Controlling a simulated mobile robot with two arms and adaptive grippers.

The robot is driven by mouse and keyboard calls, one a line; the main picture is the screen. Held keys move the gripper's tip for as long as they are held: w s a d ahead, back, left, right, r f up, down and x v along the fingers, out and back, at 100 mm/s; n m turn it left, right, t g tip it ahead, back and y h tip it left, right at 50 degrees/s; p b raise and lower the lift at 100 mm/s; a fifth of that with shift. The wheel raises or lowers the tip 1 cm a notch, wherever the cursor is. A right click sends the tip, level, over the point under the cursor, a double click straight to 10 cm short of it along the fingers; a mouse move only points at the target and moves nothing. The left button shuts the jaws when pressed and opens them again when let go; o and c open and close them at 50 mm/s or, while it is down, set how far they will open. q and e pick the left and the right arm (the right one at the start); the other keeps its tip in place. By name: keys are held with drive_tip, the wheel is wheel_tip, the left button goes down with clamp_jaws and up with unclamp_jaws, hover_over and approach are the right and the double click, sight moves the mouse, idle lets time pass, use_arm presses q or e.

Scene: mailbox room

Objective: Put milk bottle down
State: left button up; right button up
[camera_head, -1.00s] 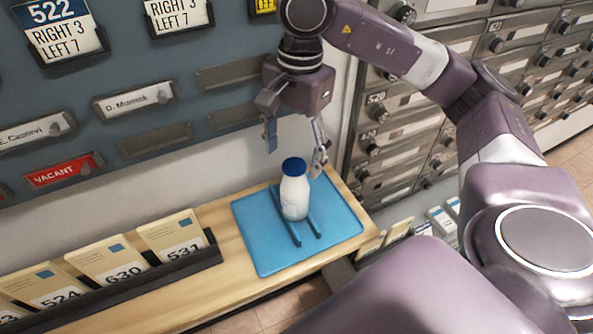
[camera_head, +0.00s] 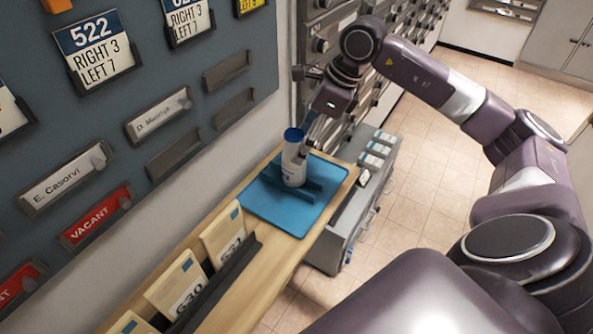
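The milk bottle (camera_head: 294,167), white with a dark blue cap, stands upright on the blue mat (camera_head: 265,208). It appears to be between the mat's two raised rails (camera_head: 313,194). My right gripper (camera_head: 308,138) is right at the bottle's upper part, with a finger close beside and behind the cap. The other finger is not clearly visible, so I cannot tell whether the gripper is closed or touches the bottle. My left gripper is not in view.
The mat lies at the far end of a narrow wooden shelf (camera_head: 273,275). A dark holder with numbered cards (camera_head: 222,234) is nearer on the shelf. The wall panel with name plates rises at left.

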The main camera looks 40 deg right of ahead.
drive_tip(key=shift+d+f, duration=0.15)
drive_tip(key=shift+f, duration=0.25)
drive_tip(key=p+x, duration=0.3)
drive_tip(key=x, duration=0.3)
drive_tip(key=shift+w+d+f+p, duration=0.1)
drive_tip(key=shift+p, duration=0.25)
drive_tip(key=shift+w+f, duration=0.15)
drive_tip(key=shift+f, duration=0.4)
drive_tip(key=c, duration=1.3)
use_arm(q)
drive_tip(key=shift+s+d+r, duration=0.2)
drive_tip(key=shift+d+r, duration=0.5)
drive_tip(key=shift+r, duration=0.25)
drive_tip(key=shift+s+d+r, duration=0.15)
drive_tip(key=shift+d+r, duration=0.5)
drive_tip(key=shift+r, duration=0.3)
use_arm(e)
drive_tip(key=shift+r, duration=0.1)
clamp_jaws()
